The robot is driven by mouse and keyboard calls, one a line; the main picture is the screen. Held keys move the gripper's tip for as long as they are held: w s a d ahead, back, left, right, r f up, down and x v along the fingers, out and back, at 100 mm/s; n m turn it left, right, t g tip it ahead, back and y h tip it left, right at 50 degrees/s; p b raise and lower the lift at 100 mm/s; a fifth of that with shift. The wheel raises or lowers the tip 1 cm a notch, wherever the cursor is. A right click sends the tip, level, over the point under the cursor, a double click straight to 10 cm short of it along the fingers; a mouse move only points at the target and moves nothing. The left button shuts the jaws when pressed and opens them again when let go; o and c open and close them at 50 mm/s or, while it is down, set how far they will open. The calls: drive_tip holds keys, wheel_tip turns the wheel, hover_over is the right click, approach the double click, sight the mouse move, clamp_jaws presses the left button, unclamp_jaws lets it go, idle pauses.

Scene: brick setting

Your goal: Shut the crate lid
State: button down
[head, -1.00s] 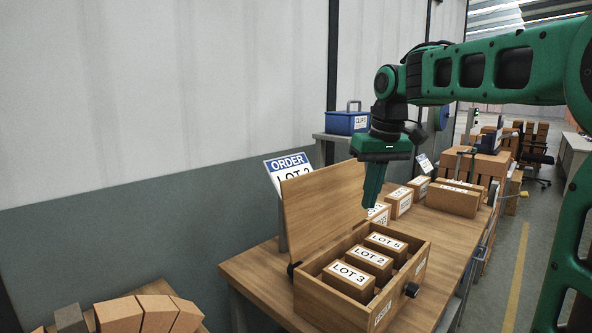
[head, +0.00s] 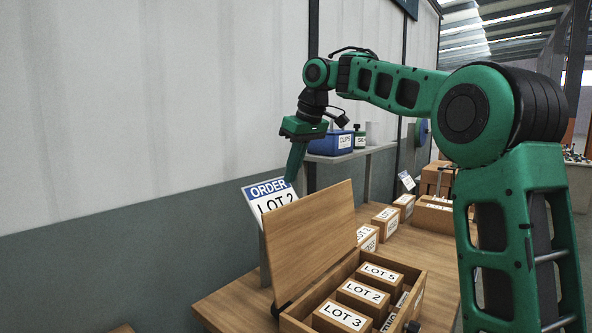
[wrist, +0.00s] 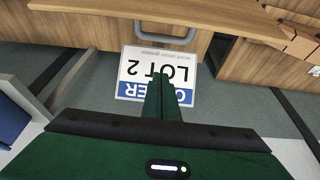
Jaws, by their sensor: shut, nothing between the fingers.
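The wooden crate (head: 292,323) stands on the workbench with its lid (head: 312,243) raised and leaning back toward the wall. Bricks labelled LOT 5, LOT 2 and LOT 3 (head: 341,316) lie in a row inside the crate. My gripper (head: 291,180) is shut and empty, pointing down behind the lid, beside the ORDER LOT 2 sign (head: 268,197). In the wrist view the shut fingers (wrist: 169,76) overlap the sign (wrist: 128,72), and the lid's edge (wrist: 185,14) crosses the top. I cannot tell whether the fingers touch the sign.
A blue CLIPS box (head: 331,142) sits on a grey shelf (head: 350,153) behind the bench. Several labelled bricks (head: 386,222) stand on the bench beyond the crate. The wall (head: 120,240) runs close along the left. Some bare bench top (head: 228,303) shows left of the crate.

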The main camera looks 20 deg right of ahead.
drive_tip(key=x, duration=0.7)
drive_tip(key=shift+s+a, duration=0.1)
drive_tip(key=shift+a, duration=0.1)
drive_tip(key=shift+s+d+r, duration=0.1)
drive_tip(key=shift+s+d, duration=0.5)
drive_tip(key=shift+s, duration=0.25)
drive_tip(key=shift+s+d+r, duration=0.1)
drive_tip(key=shift+s+d, duration=0.5)
drive_tip(key=shift+s, duration=0.2)
